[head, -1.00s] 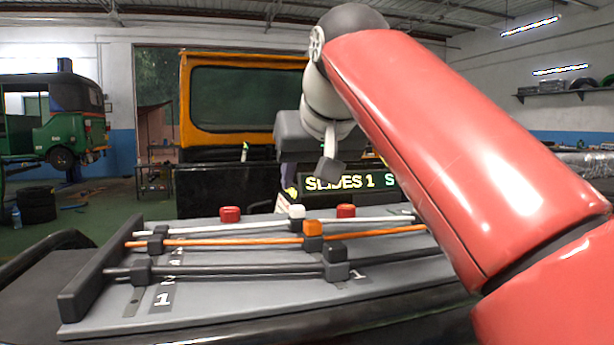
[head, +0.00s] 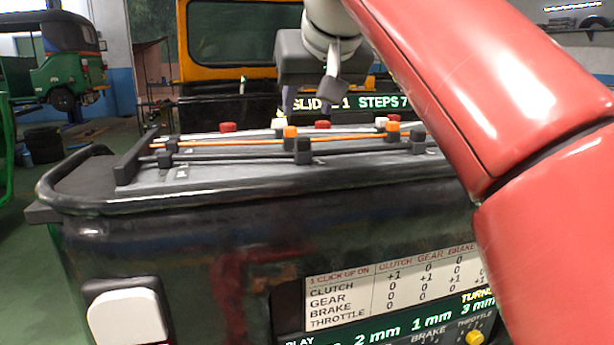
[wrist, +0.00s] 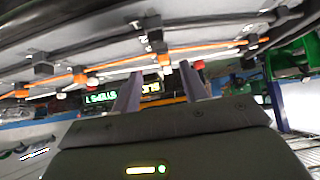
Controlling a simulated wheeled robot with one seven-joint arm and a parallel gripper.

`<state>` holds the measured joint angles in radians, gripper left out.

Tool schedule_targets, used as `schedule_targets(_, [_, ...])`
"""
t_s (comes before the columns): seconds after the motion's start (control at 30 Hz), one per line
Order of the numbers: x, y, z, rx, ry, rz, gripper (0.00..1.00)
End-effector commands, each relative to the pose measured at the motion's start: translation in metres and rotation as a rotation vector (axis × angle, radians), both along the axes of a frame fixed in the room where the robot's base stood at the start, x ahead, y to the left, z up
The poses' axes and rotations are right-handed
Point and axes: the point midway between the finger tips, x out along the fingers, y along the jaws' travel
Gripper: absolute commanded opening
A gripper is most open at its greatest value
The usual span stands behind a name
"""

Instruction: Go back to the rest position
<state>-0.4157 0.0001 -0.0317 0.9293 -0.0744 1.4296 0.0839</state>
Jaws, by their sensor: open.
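My gripper (wrist: 160,88) shows in the wrist view with its two fingers apart and nothing between them. In the head view my wrist hangs above the back of the slide panel (head: 230,178), and the fingertips are hard to make out there. The panel carries black, orange and white rods with sliders. A black slider (head: 303,150), an orange slider (head: 290,133) and a white slider (head: 278,123) sit mid-panel. My gripper appears apart from them. The wrist view is tilted, with the rods across its top.
A dark cabinet front (head: 180,250) with a black rail (head: 200,203) stands before me. It bears a printed table (head: 400,285), green readouts and a yellow knob (head: 474,338). A lit sign (head: 350,103) stands behind the panel. A green rickshaw (head: 60,65) is at the left.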

Motion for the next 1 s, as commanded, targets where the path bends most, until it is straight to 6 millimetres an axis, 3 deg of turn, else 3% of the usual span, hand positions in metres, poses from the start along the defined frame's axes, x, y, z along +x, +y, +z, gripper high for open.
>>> schedule_targets(0.37, [-0.01, -0.024, -0.028, -0.011, 0.032, -0.032, 0.44])
schedule_targets(0.57, [-0.023, -0.045, -0.058, -0.021, 0.064, -0.059, 0.44])
schedule_targets(0.77, [-0.047, -0.074, -0.11, -0.031, 0.11, -0.1, 0.44])
schedule_targets(0.87, [-0.067, -0.091, -0.148, -0.036, 0.14, -0.13, 0.44])
schedule_targets(1.0, [-0.105, -0.117, -0.218, -0.04, 0.189, -0.18, 0.44])
